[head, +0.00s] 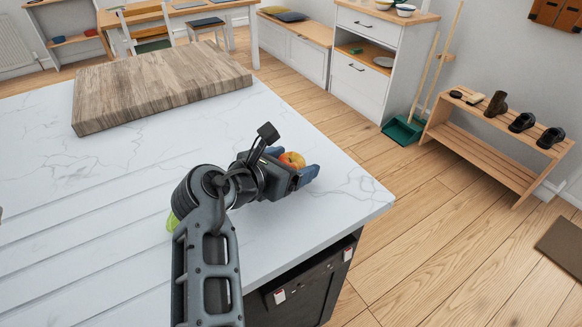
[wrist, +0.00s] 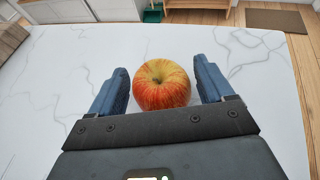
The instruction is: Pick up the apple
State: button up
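The apple (wrist: 162,87) is red and yellow and sits on the white marble-look counter (head: 120,165). In the wrist view it lies between the two blue fingers of my gripper (wrist: 163,90), with a small gap on each side. The fingers are spread open. In the head view my gripper (head: 300,170) is low over the counter near its right corner, and the apple (head: 292,160) shows between the fingers, partly hidden by the near one.
A thick wooden board (head: 160,84) lies at the back of the counter. A green thing (head: 172,222) is mostly hidden behind my arm. The counter's right edge is close to my gripper. A shoe rack (head: 500,150) stands on the floor beyond.

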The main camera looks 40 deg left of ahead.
jog(key=c, duration=0.9)
jog(key=shift+o, duration=0.2)
